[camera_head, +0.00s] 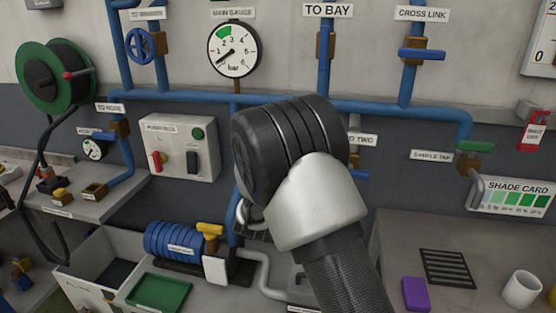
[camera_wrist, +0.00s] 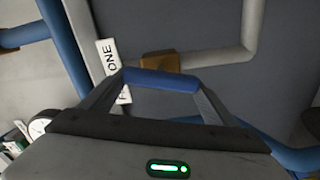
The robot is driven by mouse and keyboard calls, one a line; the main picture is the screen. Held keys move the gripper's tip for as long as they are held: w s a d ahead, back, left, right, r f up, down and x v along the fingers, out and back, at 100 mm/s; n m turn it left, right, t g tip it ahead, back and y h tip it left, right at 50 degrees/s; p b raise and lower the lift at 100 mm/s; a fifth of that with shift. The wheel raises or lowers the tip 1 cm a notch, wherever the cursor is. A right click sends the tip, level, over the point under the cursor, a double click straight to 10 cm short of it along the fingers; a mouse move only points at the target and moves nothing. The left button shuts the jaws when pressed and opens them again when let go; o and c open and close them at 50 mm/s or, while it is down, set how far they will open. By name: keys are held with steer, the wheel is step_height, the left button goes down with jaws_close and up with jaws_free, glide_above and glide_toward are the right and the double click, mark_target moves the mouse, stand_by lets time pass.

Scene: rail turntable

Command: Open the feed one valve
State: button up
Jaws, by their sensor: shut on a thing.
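The feed one valve shows in the wrist view as a blue handle (camera_wrist: 160,80) lying crosswise in front of a brass body (camera_wrist: 160,60). A white label (camera_wrist: 112,62) beside it reads "ONE", its first word mostly hidden by a finger. My gripper (camera_wrist: 162,83) is shut on the blue handle, one finger at each end of it. In the head view my wrist and forearm cover the valve and most of the gripper, so the handle does not show there.
A grey pipe (camera_wrist: 225,54) runs from the brass body and bends. In the head view, a switch box (camera_head: 180,147) is left of my arm, a yellow-handled valve (camera_head: 210,230) below left, and a partly covered "TWO" label (camera_head: 363,139) to the right.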

steer(key=shift+f+n, duration=0.1)
steer(key=shift+n, duration=0.5)
steer(key=shift+d+p, duration=0.1)
steer(key=shift+p, duration=0.2)
steer(key=o, duration=1)
steer(key=shift+o, duration=0.2)
steer(key=s+a, duration=0.3)
steer(key=s, duration=1.4)
steer(key=shift+a, duration=0.2)
steer(key=shift+s, duration=0.1)
